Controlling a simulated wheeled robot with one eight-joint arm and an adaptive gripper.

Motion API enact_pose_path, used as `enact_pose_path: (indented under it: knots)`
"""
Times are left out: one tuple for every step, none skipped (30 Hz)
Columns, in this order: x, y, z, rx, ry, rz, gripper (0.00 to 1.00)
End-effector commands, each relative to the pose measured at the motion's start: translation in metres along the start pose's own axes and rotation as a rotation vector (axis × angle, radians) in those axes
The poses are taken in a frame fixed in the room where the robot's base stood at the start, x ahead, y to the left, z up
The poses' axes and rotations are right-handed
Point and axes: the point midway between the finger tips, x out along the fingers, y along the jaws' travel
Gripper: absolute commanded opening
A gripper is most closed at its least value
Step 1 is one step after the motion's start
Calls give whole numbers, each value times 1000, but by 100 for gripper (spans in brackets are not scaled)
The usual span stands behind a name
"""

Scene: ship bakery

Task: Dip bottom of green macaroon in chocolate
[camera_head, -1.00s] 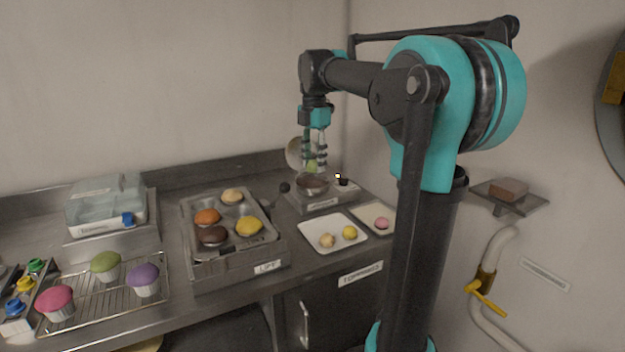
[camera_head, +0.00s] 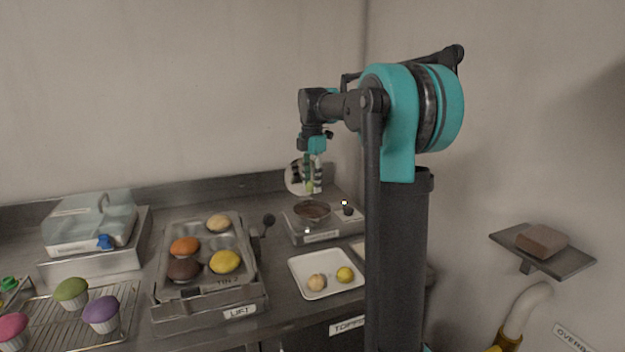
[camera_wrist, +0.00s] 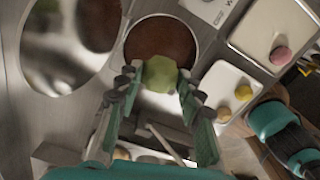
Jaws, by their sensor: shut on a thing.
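My gripper (camera_head: 313,184) is shut on the green macaroon (camera_wrist: 160,74), which sits between the fingertips in the wrist view. In the head view the macaroon (camera_head: 310,187) shows as a small green spot under the fingers. The bowl of chocolate (camera_head: 312,211) stands on a metal warmer (camera_head: 320,237), below the gripper. In the wrist view the brown chocolate (camera_wrist: 160,40) lies just beyond the macaroon. The macaroon appears above the bowl, apart from the chocolate. Its underside is hidden.
A white tray (camera_head: 299,265) with two small macaroons stands in front of the warmer. A metal tin (camera_head: 205,290) with several buns is to the left. A round shiny lid-like disc (camera_wrist: 42,75) stands near the bowl. Cupcakes on a rack (camera_head: 60,318) are far left.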

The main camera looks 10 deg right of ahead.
Motion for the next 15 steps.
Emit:
enact_pose_path:
  knots:
    - [4, 0, 0, 0, 0, 0, 23]
    - [6, 0, 0, 0, 0, 0, 23]
    - [9, 0, 0, 0, 0, 0, 23]
    - [11, 0, 0, 0, 0, 0, 23]
    - [13, 0, 0, 0, 0, 0, 23]
    - [16, 0, 0, 0, 0, 0, 23]
    - [18, 0, 0, 0, 0, 0, 23]
    - [20, 0, 0, 0, 0, 0, 23]
    - [23, 0, 0, 0, 0, 0, 23]
    - [26, 0, 0, 0, 0, 0, 23]
    - [28, 0, 0, 0, 0, 0, 23]
    - [30, 0, 0, 0, 0, 0, 23]
    - [33, 0, 0, 0, 0, 0, 23]
    - [35, 0, 0, 0, 0, 0, 23]
    - [38, 0, 0, 0, 0, 0, 23]
